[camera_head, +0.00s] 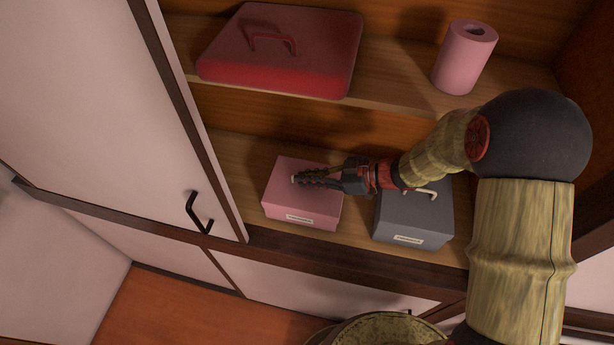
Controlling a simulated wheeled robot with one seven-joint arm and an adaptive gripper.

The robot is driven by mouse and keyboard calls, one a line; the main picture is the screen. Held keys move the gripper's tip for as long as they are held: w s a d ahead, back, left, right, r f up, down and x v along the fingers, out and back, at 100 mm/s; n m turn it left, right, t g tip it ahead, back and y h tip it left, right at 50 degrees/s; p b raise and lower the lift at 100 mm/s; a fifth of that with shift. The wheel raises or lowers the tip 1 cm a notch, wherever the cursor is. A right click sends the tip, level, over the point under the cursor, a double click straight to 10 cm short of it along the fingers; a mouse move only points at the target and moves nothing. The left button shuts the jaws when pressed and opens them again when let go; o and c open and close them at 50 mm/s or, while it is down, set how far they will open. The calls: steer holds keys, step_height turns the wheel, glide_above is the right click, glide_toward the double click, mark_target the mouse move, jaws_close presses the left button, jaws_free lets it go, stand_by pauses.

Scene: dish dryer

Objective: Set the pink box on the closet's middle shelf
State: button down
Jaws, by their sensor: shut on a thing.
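The pink box (303,204) has a small label on its front and sits on, or just over, a wooden shelf of the open closet. My gripper (298,179) reaches in from the right, over the top of the pink box, and is shut on it; the gripper hides part of its top and any handle there. The closet shelf under the box (245,160) is the lower of the two shelves in view. I cannot tell whether the box bears fully on the shelf.
A grey box (412,222) stands just right of the pink box, partly under my arm. On the shelf above are a red case (285,55) and a pink cylinder (464,58). A closed white door (100,110) bounds the left side. Free shelf shows left of the pink box.

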steer(key=shift+f, duration=0.5)
steer(key=c, duration=2)
jaws_free()
steer(key=shift+r, duration=0.25)
steer(key=p+v, duration=0.1)
steer(key=v, duration=1.1)
steer(key=shift+r, duration=0.25)
steer(key=shift+s, duration=0.1)
